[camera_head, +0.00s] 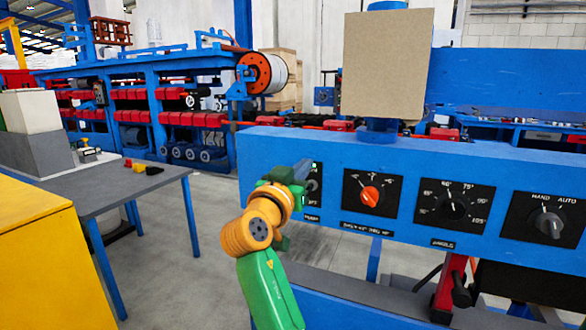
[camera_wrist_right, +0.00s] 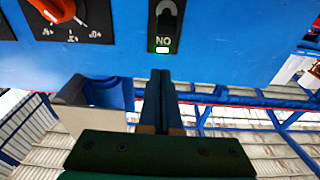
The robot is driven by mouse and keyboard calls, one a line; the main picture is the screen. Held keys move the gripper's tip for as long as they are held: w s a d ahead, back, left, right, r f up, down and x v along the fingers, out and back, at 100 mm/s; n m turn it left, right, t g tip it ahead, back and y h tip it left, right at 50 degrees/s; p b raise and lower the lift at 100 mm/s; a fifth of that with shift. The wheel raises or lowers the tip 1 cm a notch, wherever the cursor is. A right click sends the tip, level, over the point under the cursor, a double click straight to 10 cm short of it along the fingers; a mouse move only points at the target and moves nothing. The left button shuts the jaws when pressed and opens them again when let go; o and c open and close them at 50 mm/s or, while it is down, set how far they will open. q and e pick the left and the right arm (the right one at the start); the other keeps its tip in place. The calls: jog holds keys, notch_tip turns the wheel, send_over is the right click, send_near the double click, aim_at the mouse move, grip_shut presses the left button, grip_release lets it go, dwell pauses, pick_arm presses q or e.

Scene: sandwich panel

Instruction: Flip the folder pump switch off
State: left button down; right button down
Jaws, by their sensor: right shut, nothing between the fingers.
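The folder pump switch (camera_head: 313,187) sits on a black plate at the left end of the blue panel (camera_head: 410,155), partly hidden behind my right gripper in the head view. In the right wrist view the dark switch lever (camera_wrist_right: 167,14) shows upside down, cut by the top edge. Beside it are the ON lettering and a lit pale-green lamp (camera_wrist_right: 162,50). My right gripper (camera_head: 304,168) is shut and empty in front of the switch plate. Its closed fingers show in the right wrist view (camera_wrist_right: 161,88), tips just short of the lamp. My left gripper is not in view.
Along the panel, right of the switch, are an orange-red knob (camera_head: 370,196), a black dial (camera_head: 454,207) and a HAND/AUTO selector (camera_head: 549,224). A beige board (camera_head: 386,65) stands above the panel. A grey table (camera_head: 120,190) and yellow cabinet (camera_head: 40,255) are at left.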

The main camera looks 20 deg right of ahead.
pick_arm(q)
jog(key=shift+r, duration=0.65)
pick_arm(e)
notch_tip(320, 180, down, 4)
jog(key=shift+w+d+r, duration=0.1)
jog(key=shift+w, duration=0.05)
